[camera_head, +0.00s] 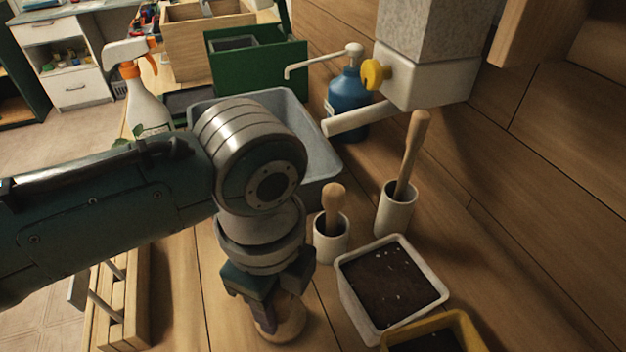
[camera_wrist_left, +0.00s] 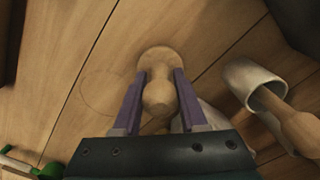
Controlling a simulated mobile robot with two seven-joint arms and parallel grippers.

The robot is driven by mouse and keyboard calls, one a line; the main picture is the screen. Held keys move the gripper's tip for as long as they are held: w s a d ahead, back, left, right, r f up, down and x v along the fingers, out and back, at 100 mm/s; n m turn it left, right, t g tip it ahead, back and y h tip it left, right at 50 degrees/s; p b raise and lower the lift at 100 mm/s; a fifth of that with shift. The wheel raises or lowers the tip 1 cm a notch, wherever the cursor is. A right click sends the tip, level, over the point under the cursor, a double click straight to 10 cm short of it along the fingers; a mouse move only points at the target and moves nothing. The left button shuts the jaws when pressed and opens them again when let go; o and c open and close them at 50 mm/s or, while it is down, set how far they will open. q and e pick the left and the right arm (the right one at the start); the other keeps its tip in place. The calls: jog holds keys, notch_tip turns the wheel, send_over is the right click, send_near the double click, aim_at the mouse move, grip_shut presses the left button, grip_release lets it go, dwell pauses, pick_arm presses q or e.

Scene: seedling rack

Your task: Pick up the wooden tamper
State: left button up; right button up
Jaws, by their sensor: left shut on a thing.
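The wooden tamper (camera_wrist_left: 158,95) has a round knob and a wider round base, and it is between the two purple fingers of my left gripper (camera_wrist_left: 160,78) in the left wrist view. The gripper is shut on it. In the head view the tamper (camera_head: 288,327) shows just below my left gripper (camera_head: 272,308), which hides its upper part. It looks upright on or just above the wooden bench; I cannot tell whether its base touches. My right gripper is in neither view.
A white cup (camera_head: 325,247) with a short wooden-handled tool and a taller cup (camera_head: 394,215) with a long-handled one stand right of the gripper. A white soil tray (camera_head: 345,300) is close at the right. A grey basin (camera_head: 322,160) and blue pump bottle (camera_head: 347,97) stand behind.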

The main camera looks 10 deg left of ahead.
pick_arm(q)
grip_shut()
notch_tip(320, 180, up, 20)
jog(key=p, duration=0.5)
jog(key=shift+o, duration=0.9)
grip_release()
grip_shut()
